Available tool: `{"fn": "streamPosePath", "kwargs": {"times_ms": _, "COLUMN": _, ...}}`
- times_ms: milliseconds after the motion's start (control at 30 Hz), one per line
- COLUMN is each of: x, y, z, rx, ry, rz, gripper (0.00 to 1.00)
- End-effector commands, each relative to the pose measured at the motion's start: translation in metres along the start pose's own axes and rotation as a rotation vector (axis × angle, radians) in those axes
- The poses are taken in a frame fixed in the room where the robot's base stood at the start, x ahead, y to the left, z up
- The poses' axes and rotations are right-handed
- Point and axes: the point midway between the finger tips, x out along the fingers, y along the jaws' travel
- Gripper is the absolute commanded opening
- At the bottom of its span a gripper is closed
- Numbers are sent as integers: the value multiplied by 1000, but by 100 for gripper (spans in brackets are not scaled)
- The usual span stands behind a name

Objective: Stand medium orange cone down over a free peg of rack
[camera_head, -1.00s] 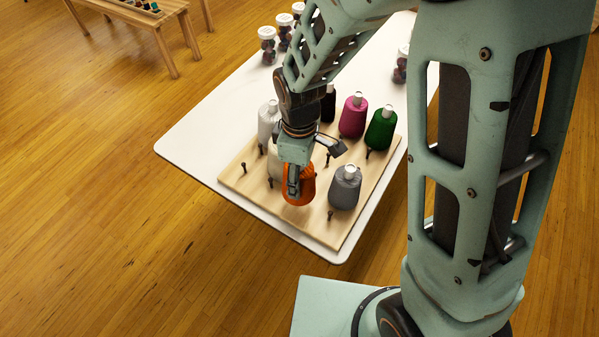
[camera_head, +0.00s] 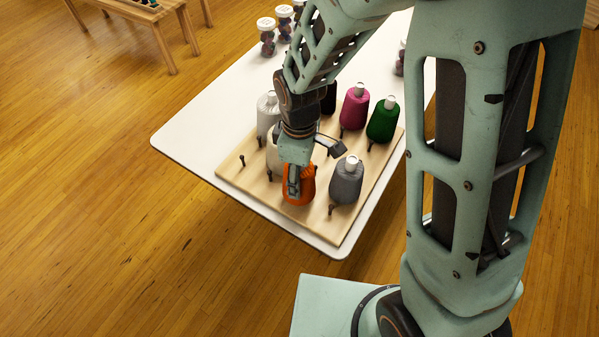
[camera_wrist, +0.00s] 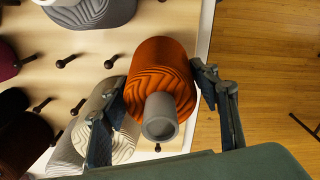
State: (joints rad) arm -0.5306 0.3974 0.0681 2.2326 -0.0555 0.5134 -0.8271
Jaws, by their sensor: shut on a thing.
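The orange cone (camera_head: 306,187) is at the front part of the wooden peg rack (camera_head: 231,175), upright, with my gripper (camera_head: 294,182) around it from above. In the wrist view the orange cone (camera_wrist: 160,75) has its grey tip towards the camera, between the two fingers of my gripper (camera_wrist: 167,103). The fingers are shut on it. Its base seems at or close to the board; whether a peg is inside it is hidden. Bare pegs show on the rack, one at the left (camera_head: 242,158) and several in the wrist view, such as one near a grey cone (camera_wrist: 111,61).
A grey cone (camera_head: 346,182) stands close right of the orange one, and a cream cone (camera_head: 273,158) close behind left. Magenta (camera_head: 355,108), green (camera_head: 382,122) and light grey (camera_head: 267,112) cones stand farther back. Lidded jars (camera_head: 267,38) stand on the white table (camera_head: 205,125).

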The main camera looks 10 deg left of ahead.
Motion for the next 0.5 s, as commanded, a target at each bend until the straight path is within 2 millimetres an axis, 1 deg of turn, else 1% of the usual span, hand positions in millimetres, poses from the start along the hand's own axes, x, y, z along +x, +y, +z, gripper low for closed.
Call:
{"fn": "streamPosePath", "kwargs": {"times_ms": 33, "x": 5, "y": 0, "z": 0, "rx": 0, "ry": 0, "rz": 0, "gripper": 26}}
{"fn": "streamPosePath", "kwargs": {"times_ms": 300, "x": 18, "y": 0, "z": 0, "rx": 0, "ry": 0, "rz": 0, "gripper": 26}}
{"fn": "streamPosePath", "kwargs": {"times_ms": 500, "x": 21, "y": 0, "z": 0, "rx": 0, "ry": 1, "rz": 1, "gripper": 26}}
